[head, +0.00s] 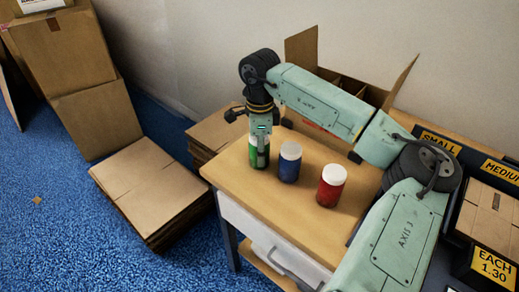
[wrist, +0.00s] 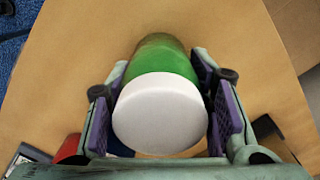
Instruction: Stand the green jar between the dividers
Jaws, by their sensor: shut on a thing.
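The green jar (head: 254,155) with a white lid stands near the left corner of the wooden table (head: 310,222). My gripper (head: 261,148) points down over it and is shut on it. In the wrist view the green jar (wrist: 160,100) sits upright between both purple finger pads of my gripper (wrist: 163,105). Behind my arm stands an open carton (head: 301,48) with brown dividers (head: 347,85) showing inside. My arm hides much of the carton's front and its lower part.
A blue jar (head: 289,163) stands close right of the green one, and a red jar (head: 331,186) farther right, both white-lidded. Flat cartons (head: 150,190) are stacked on the blue floor left of the table. Priced boxes (head: 490,215) stand at the right edge.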

